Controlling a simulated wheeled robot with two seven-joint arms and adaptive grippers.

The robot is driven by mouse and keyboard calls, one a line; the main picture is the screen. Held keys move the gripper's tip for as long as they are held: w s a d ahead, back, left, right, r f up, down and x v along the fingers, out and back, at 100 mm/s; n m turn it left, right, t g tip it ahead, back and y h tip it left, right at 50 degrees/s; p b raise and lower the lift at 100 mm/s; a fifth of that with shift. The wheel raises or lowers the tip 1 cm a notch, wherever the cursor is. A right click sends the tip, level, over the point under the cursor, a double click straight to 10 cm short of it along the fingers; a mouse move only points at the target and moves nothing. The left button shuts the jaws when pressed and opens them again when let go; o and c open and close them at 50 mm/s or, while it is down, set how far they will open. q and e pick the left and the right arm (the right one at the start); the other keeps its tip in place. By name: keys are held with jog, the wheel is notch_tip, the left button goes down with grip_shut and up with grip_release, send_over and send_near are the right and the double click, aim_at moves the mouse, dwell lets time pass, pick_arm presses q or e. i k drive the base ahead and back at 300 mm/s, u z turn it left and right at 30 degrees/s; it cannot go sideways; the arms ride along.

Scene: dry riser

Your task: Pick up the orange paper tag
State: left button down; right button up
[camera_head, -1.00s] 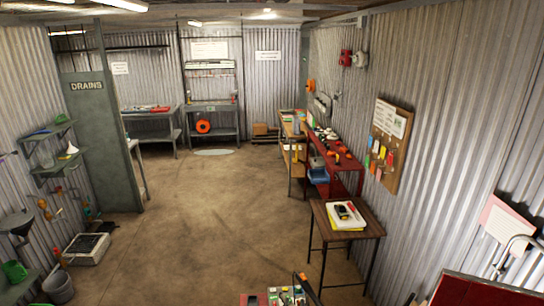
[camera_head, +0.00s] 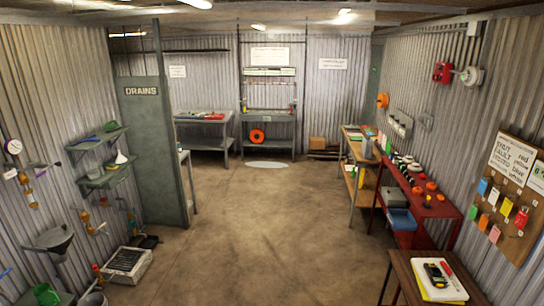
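A cork board (camera_head: 508,240) hangs on the corrugated wall at the right. Several small coloured paper tags hang on it in two rows. One tag in the lower row looks orange (camera_head: 483,222), but the tags are small and their colours are hard to separate. A blue tag (camera_head: 483,186), a yellow tag (camera_head: 506,208) and a red tag (camera_head: 521,217) hang in the upper row. Printed sheets are fixed above them. Neither of my grippers is in view.
A wooden table (camera_head: 408,278) with a yellow pad and a handheld device stands below the board. A red bench (camera_head: 447,211) with several parts stands beyond it. Shelves and a "DRAINS" partition (camera_head: 150,150) are at the left. The middle floor (camera_head: 255,235) is clear.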

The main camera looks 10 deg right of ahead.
aim_at(483, 223)
jog(key=i, duration=4)
jog(key=z, duration=3.35)
jog(key=i, duration=2.4)
jog(key=u, duration=0.75)
